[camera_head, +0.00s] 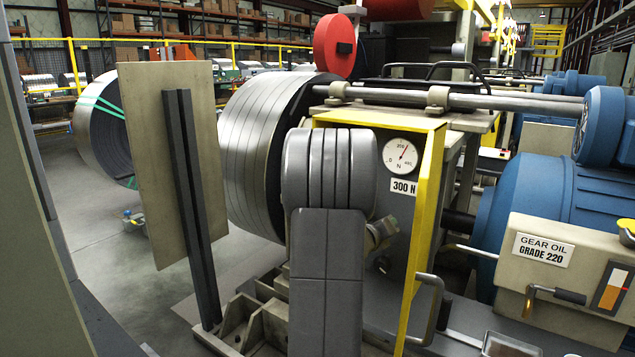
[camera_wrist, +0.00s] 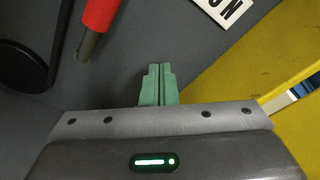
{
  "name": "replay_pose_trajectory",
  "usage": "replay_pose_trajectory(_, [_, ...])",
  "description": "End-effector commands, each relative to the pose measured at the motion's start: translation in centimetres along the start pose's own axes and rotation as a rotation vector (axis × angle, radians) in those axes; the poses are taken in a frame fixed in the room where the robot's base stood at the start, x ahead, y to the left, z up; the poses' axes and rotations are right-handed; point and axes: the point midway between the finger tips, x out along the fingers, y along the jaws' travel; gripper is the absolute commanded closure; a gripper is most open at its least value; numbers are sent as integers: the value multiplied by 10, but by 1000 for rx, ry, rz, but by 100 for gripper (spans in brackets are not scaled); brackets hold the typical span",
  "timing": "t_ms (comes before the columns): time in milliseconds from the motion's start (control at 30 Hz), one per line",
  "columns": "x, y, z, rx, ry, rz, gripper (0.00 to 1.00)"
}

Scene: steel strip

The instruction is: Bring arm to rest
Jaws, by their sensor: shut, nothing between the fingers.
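My gripper (camera_wrist: 158,70) shows in the wrist view with its two green fingers together and nothing between them. It points over a dark grey panel (camera_wrist: 170,30), and no contact with the panel is visible. In the head view my grey arm stands upright in the middle foreground, in front of the strip coil (camera_head: 252,125) and the grey machine housing. I cannot make out the fingers there.
A red handle (camera_wrist: 100,14) on a metal rod is ahead and left of the fingers. A yellow frame (camera_head: 428,220) stands right of my arm, beside a dial gauge (camera_head: 403,155) and a "300 N" label (camera_head: 403,187). A beige plate (camera_head: 150,150) stands at left.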

Motion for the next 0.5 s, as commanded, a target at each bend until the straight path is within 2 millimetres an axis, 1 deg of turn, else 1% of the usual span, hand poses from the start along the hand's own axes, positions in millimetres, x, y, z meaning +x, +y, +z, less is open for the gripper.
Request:
replay_pose_trajectory(33, [1,2,-6,33,0,4,100])
replay_pose_trajectory(100, [1,4,-9,86,0,13,100])
replay_pose_trajectory(500, [4,15,-29,369,0,52,100])
